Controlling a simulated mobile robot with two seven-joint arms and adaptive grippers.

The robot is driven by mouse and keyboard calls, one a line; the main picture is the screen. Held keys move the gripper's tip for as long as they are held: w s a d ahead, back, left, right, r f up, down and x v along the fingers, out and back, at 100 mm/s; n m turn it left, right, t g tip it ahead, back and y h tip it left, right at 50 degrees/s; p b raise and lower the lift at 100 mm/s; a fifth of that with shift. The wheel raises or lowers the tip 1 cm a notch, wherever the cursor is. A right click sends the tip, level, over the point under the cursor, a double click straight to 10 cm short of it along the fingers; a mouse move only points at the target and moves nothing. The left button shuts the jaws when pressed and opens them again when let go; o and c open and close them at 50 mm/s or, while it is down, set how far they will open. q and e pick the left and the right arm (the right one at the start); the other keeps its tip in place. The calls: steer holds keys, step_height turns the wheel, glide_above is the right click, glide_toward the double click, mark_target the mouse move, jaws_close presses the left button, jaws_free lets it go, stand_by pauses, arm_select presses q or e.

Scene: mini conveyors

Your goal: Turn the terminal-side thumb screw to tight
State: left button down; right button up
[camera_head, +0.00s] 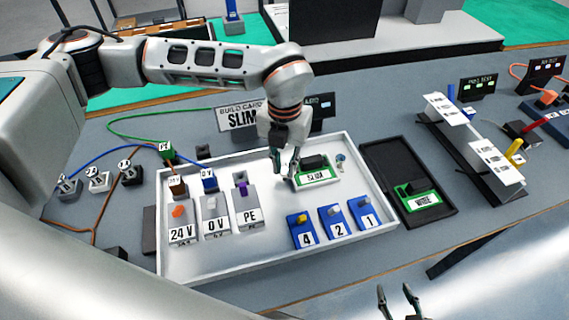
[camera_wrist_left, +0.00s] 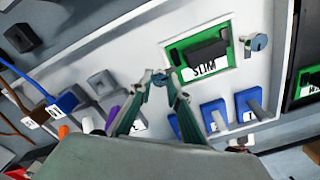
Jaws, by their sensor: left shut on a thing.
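The green-framed SLIM card (camera_head: 318,178) sits in the white tray (camera_head: 280,262), and it also shows in the left wrist view (camera_wrist_left: 185,72). A small blue-grey thumb screw (camera_wrist_left: 159,80) is at the card's left side, nearest the 24V, 0V and PE blocks. My left gripper (camera_head: 287,178) reaches down there, its fingertips (camera_wrist_left: 160,78) closed around the screw head. In the head view the fingers mostly hide this screw. A second thumb screw (camera_head: 340,160) stands free at the card's right side, also in the wrist view (camera_wrist_left: 259,42). My right gripper (camera_head: 398,290) is open and empty at the bottom edge.
In the tray stand 24V (camera_head: 180,224), 0V (camera_head: 213,217) and PE (camera_head: 247,211) blocks, and blue blocks 4 (camera_head: 301,234), 2 (camera_head: 335,222) and 1 (camera_head: 366,213). A black tray (camera_head: 383,158) with the WIDE card (camera_head: 421,202) lies to the right. Cables run at left.

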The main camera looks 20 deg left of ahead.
mark_target(284, 171)
arm_select(q)
steer(key=c, duration=1.9)
jaws_free()
step_height(284, 171, up, 12)
